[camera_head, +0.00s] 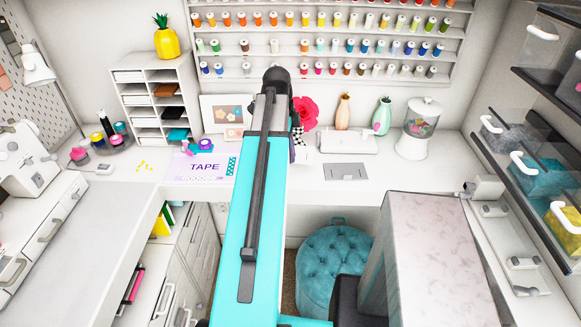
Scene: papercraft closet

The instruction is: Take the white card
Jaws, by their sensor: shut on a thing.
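My teal and dark arm reaches from the bottom middle toward the back of the desk. Its wrist end stands in front of the back counter, and my gripper's fingers are hidden behind the arm, so what they hold does not show. White card-like stacks (129,76) lie in the left slots of the white paper organiser (117,101) at the back left. Brown and teal sheets lie in its right slots. I cannot tell which white piece is the white card.
A purple TAPE sheet (203,168) lies left of my arm. A teal pouf (333,262) is under the desk. The left counter has bare room.

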